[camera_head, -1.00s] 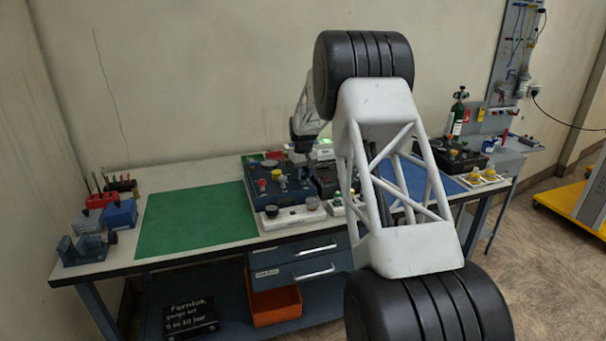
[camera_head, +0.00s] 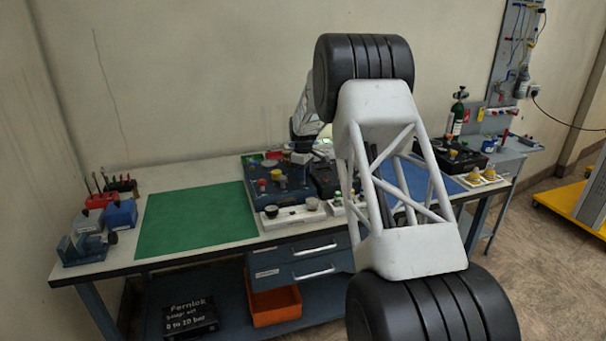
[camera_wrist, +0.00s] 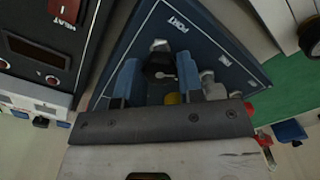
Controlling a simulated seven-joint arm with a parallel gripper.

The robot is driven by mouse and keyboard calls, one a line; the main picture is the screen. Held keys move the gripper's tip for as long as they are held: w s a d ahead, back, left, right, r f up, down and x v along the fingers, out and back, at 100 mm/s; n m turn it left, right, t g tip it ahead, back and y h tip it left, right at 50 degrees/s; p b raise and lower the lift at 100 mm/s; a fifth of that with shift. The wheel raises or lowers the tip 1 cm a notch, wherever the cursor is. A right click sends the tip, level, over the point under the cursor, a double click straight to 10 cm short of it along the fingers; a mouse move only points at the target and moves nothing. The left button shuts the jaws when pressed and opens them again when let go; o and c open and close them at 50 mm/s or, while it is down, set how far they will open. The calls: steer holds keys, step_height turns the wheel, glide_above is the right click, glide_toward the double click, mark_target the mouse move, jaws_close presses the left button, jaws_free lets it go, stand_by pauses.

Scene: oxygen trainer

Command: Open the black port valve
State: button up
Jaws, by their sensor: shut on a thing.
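The black port valve knob (camera_wrist: 158,67) is on the dark blue panel (camera_wrist: 205,45) beside the printed word PORT in the wrist view. My gripper (camera_wrist: 159,74) has its two blue fingers on either side of the knob and is shut on it. A pale pointer mark shows on the knob. In the head view my gripper (camera_head: 300,158) is over the back of the blue panel (camera_head: 294,192), and I cannot make out the knob there.
A yellow knob (camera_wrist: 171,99) and grey fittings (camera_wrist: 213,88) sit close by the fingers. A dark unit with a red switch (camera_wrist: 65,9) stands beside the panel. The green mat (camera_head: 195,218) is clear.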

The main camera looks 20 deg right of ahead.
stand_by(0.3)
steer(key=o, duration=0.9)
steer(key=shift+r, duration=0.1)
steer(key=shift+r, duration=3.85)
